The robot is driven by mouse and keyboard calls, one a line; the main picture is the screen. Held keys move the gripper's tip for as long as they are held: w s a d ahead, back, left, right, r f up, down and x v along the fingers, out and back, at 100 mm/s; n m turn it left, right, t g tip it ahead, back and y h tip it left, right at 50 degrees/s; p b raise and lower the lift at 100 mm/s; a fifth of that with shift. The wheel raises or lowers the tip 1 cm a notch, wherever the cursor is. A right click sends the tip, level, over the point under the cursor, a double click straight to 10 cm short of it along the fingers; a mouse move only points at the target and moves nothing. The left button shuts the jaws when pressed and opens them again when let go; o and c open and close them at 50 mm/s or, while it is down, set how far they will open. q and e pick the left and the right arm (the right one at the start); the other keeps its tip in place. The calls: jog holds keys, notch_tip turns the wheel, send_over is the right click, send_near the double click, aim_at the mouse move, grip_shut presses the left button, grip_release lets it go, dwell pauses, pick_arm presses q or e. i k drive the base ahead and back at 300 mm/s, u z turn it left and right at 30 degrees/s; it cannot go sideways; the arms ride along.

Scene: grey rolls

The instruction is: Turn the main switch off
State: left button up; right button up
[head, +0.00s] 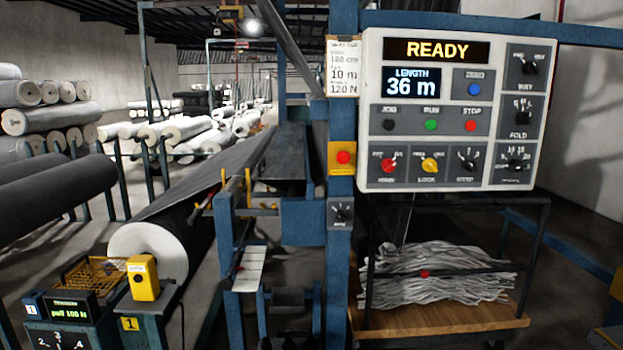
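The white control panel (375,110) faces me at the upper right. Its display reads READY, and a smaller screen shows LENGTH 36 m. A red rotary knob (388,165) sits at the panel's bottom left; the small label under it looks like MAIN. Its pointer seems tilted, but I cannot tell exactly which mark it points at. A yellow knob (429,165) labelled LOCK is just right of it, then a black STEP knob (467,162). Neither of my grippers is in view.
A red button on a yellow plate (342,158) is on the blue post left of the panel. Below the panel, a cart (450,325) holds grey strips. A large roll (150,250) and a yellow box (143,278) stand at left. The space before the panel looks clear.

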aim_at(388, 165)
jog(key=u, duration=0.8)
jog(key=i, duration=1.2)
jog(key=z, duration=0.65)
